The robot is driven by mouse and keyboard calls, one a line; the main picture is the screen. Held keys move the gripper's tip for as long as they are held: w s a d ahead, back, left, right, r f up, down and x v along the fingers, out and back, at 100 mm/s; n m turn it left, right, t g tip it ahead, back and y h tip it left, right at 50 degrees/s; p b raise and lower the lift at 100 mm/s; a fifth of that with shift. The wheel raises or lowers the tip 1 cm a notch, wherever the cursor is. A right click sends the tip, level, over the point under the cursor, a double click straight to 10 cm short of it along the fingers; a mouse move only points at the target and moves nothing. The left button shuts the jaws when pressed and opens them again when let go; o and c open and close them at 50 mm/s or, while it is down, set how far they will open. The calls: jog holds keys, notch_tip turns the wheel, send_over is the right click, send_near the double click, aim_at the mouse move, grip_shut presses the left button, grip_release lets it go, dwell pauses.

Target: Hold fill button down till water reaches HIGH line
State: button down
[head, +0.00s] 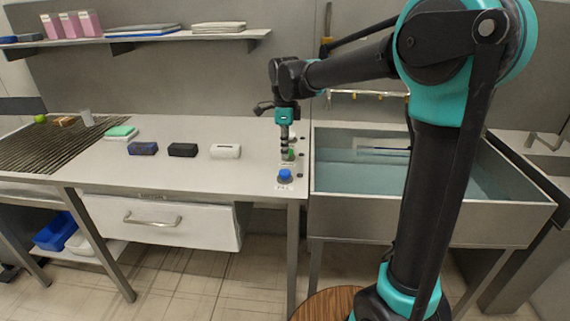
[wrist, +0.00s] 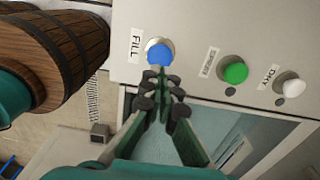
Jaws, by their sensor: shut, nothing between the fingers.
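The blue fill button (head: 285,175) sits on the right front corner of the counter. In the wrist view the blue button (wrist: 160,53) stands beside the word FILL. My gripper (head: 285,157) points down just behind the button in the head view. In the wrist view my gripper (wrist: 166,86) is shut and empty, its tips close to the button; I cannot tell whether they touch it. The steel basin (head: 430,216) to the right holds bluish water (head: 365,178). A pale strip with a dark blue line (head: 383,150) is on its back wall; its lettering is unreadable.
A green button (wrist: 235,72) and a white button (wrist: 294,88) are in line with the blue one. A blue block (head: 143,148), a black block (head: 183,150) and a white block (head: 226,151) lie on the counter. A shelf (head: 190,36) hangs behind.

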aim_at(285, 171)
jog(key=shift+f, duration=2.55)
jog(key=shift+f, duration=0.1)
jog(key=shift+s+f, duration=0.1)
jog(key=shift+f, duration=0.85)
dwell(0.3)
